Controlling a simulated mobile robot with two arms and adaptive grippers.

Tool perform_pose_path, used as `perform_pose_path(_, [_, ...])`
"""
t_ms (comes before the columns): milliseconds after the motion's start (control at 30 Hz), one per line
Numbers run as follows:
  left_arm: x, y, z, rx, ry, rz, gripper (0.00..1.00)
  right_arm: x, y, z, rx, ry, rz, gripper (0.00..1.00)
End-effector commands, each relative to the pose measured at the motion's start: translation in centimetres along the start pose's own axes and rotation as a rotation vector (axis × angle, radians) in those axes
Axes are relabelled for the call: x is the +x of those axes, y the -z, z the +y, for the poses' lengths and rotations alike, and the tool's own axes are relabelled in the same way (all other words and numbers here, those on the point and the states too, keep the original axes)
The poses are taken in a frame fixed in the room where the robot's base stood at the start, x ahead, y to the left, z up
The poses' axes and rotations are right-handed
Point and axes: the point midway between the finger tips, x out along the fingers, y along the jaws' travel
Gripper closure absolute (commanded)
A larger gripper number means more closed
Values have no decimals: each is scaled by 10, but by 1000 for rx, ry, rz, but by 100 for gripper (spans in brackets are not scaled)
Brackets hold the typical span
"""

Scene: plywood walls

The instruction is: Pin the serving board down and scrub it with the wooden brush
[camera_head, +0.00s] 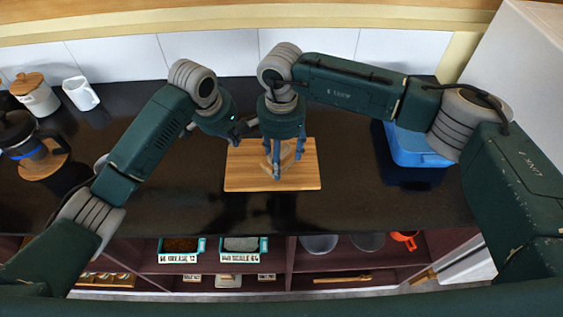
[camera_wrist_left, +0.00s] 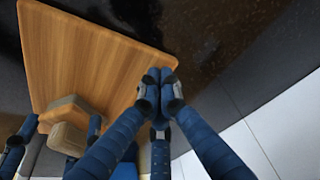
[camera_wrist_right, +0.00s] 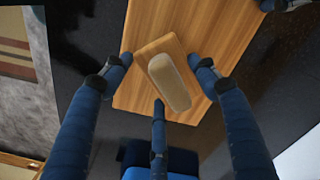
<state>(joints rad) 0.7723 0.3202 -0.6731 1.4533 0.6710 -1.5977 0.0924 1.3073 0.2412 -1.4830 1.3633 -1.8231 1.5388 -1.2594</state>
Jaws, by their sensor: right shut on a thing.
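The serving board (camera_head: 242,177), a light wooden rectangle, lies flat on the dark counter; it fills much of the left wrist view (camera_wrist_left: 85,60) and right wrist view (camera_wrist_right: 215,30). My left gripper (camera_head: 236,139) is at the board's far left corner; in the left wrist view its fingertips (camera_wrist_left: 159,86) are together at the board's edge, with nothing between them. Whether they press on it is unclear. My right gripper (camera_head: 281,162) points down over the board's middle, its fingers around the wooden brush (camera_wrist_right: 170,82), a pale block with rounded ends. The brush's underside is hidden.
A blue bin (camera_head: 415,147) stands on the counter at right. A coffee press (camera_head: 22,135) on a round wooden board, a lidded jar (camera_head: 35,95) and a white mug (camera_head: 81,93) stand at left. Shelves with labelled trays (camera_head: 180,250) are below the counter. Counter around the board is clear.

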Motion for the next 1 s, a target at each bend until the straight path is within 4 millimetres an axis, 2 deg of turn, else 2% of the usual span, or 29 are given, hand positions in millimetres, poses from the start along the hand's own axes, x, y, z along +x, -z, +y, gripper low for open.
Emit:
perform_pose_path(33, [7,-8,3,0,-6,-21,100,2,4,-3,2,-1,2,62])
perform_pose_path(333, [7,-8,3,0,-6,-22,100,3,13,-10,3,-2,2,62])
perform_pose_path(700, [7,-8,3,0,-6,-22,100,2,36,-31,3,-2,3,62])
perform_pose_path(1000, [7,-8,2,0,-5,-21,100,1,40,-34,0,-1,2,62])
